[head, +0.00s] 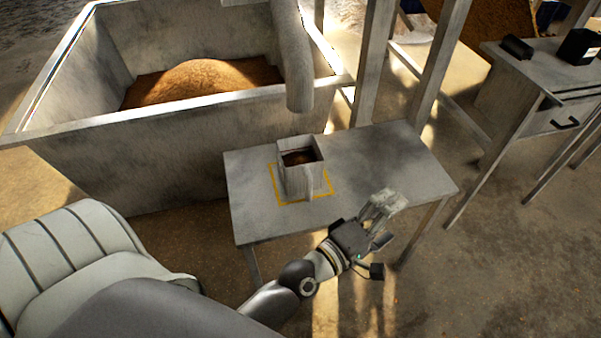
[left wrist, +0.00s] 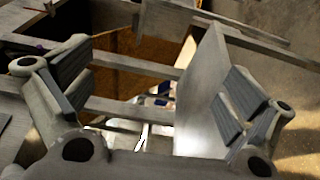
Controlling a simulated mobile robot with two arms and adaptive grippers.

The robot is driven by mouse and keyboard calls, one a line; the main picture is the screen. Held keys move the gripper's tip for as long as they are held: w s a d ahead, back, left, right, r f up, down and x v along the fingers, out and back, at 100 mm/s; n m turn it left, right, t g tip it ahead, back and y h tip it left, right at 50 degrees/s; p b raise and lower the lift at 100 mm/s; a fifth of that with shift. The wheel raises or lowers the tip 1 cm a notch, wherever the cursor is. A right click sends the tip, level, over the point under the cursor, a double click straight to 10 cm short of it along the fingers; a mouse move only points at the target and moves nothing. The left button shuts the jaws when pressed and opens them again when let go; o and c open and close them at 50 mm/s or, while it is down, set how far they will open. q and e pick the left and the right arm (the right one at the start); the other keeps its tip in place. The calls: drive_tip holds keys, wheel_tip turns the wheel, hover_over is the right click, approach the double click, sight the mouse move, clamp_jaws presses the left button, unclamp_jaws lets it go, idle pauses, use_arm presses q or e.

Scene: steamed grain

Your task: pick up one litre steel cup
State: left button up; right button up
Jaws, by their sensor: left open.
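The steel cup (head: 291,181) is a grey, square-sided cup standing upright on a small grey table (head: 395,160), inside a yellow square outline. Something dark brown shows inside it, and a handle-like strip is on its near side. My left gripper (head: 384,210) is at the table's front right edge, to the right of the cup and apart from it. The left wrist view shows its two fingers spread with nothing between them (left wrist: 157,85). The cup cannot be made out in the left wrist view. My right gripper is not in view.
A large grey bin (head: 160,140) with a brown grainy heap stands behind the table at left. A grey pipe (head: 294,60) hangs down just behind the cup. Grey posts (head: 373,60) stand behind the table. A desk with a drawer (head: 560,120) is at right.

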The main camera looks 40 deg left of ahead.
use_arm(q)
drive_tip(key=w+a+r+n+t+y, duration=0.2)
drive_tip(key=a+n+t+y, duration=0.15)
drive_tip(key=n, duration=0.35)
drive_tip(key=n+g+y, duration=0.9)
drive_tip(key=n+y, duration=0.7)
drive_tip(key=n, duration=0.8)
approach(309, 190)
drive_tip(key=x, duration=0.6)
drive_tip(key=shift+d, duration=0.1)
drive_tip(key=shift+n+y, duration=0.25)
drive_tip(key=shift+n, duration=0.05)
drive_tip(key=x, duration=0.5)
drive_tip(key=shift+p+x, duration=0.3)
drive_tip(key=shift+x, duration=2.55)
drive_tip(key=shift+w+f, duration=0.1)
drive_tip(key=c, duration=1.6)
drive_tip(key=shift+r, duration=0.25)
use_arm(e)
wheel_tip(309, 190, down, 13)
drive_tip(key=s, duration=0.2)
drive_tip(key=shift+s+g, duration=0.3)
